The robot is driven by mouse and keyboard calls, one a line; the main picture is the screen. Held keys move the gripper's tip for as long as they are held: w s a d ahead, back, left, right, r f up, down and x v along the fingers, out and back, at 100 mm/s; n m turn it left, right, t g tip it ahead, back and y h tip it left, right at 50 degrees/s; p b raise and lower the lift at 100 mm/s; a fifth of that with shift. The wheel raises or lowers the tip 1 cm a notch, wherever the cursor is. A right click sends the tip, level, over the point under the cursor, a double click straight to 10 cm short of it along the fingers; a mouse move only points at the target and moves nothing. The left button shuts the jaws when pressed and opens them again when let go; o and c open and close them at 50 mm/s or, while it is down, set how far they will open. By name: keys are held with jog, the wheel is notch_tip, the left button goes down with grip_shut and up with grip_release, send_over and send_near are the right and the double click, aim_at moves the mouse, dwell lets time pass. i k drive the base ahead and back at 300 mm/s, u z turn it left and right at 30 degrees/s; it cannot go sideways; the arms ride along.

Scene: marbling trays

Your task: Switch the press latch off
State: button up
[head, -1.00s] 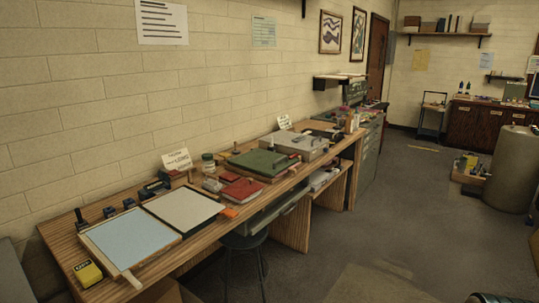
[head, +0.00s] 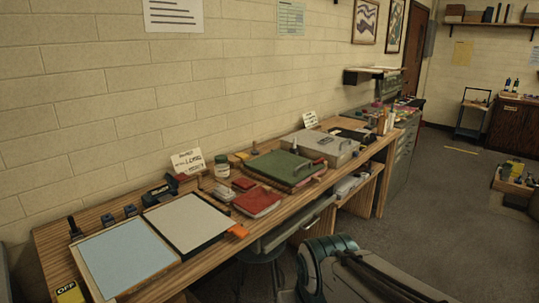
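I cannot make out for certain which part is the press latch. A green flat press-like board (head: 280,166) with a small upright fitting on top lies on the wooden bench. A grey lidded case (head: 320,147) with a dark handle on its front stands behind it. A yellow block marked OFF (head: 70,292) sits at the bench's near left corner, partly cut off by the picture edge. My arm shows at the lower right, in front of the bench. My gripper is not in view.
A blue-surfaced tray (head: 124,258) and a grey-white tray (head: 187,222) lie at the near end of the bench. A red book (head: 257,204), a jar (head: 222,166) and a sign card (head: 188,162) stand beyond. A dark stool (head: 262,257) is under the bench edge.

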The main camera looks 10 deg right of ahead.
aim_at(318, 161)
jog(key=z, duration=0.2)
jog(key=i, duration=1.55)
jog(key=z, duration=0.6)
jog(key=k, duration=0.65)
jog(key=z, duration=0.8)
jog(key=i, duration=1.7)
jog(key=u, duration=0.5)
